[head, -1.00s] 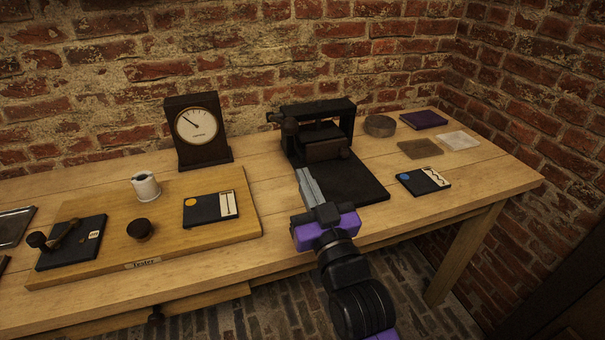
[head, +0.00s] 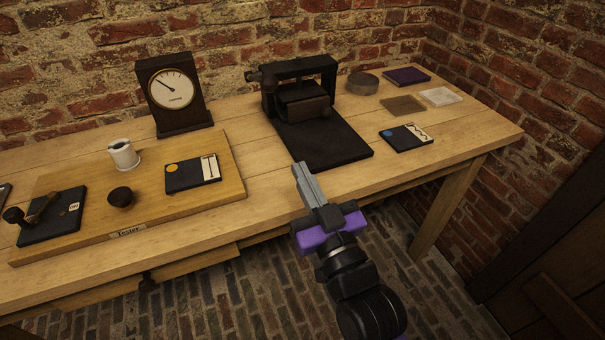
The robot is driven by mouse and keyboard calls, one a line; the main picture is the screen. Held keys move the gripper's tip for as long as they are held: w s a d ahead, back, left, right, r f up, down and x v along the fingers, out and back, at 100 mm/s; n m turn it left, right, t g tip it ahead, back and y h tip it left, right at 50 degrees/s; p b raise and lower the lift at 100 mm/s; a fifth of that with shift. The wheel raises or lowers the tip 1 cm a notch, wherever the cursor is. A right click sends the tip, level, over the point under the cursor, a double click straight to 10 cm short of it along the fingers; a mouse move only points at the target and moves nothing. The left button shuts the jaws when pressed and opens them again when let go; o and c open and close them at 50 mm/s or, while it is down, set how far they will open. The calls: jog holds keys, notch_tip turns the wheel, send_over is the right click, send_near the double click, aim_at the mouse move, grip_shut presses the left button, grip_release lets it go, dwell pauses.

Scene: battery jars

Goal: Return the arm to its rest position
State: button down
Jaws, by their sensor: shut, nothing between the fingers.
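My gripper (head: 304,176) shows in the head view at the front edge of the wooden table, with its grey fingers shut together and nothing between them. Its purple and black body (head: 325,228) hangs in front of the table, over the brick floor. My arm runs down to the lower right of the picture. The fingertips point up and slightly left, near the lower left corner of the black press's base plate, and appear apart from it. Whether the fingers sit over the table edge or just in front of it is hard to tell.
The black press (head: 300,92) stands behind my gripper. A blue-dot card (head: 405,138) lies right of it. Left are the tester board (head: 232,190), orange-dot card (head: 193,173), white spool (head: 123,155), dark knob (head: 120,197) and dial gauge (head: 174,94). The floor in front is clear.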

dwell(0.4)
jog(key=s+d+m+g+h+p, duration=0.1)
jog(key=s+d, duration=0.4)
jog(key=s, duration=0.7)
jog(key=s+d+m+g+h+p, duration=0.1)
jog(key=s+d+p, duration=0.5)
jog(key=s, duration=0.7)
jog(key=s+d+f+m+g+h+p, duration=0.1)
jog(key=s+d+g+h+p, duration=0.1)
jog(key=s, duration=1.1)
jog(key=d+h+p, duration=0.1)
jog(key=d+h, duration=0.1)
jog(key=d, duration=0.1)
jog(key=shift+d+m+g+p, duration=0.15)
jog(key=shift+m+g+p, duration=0.15)
jog(key=shift+p, duration=0.05)
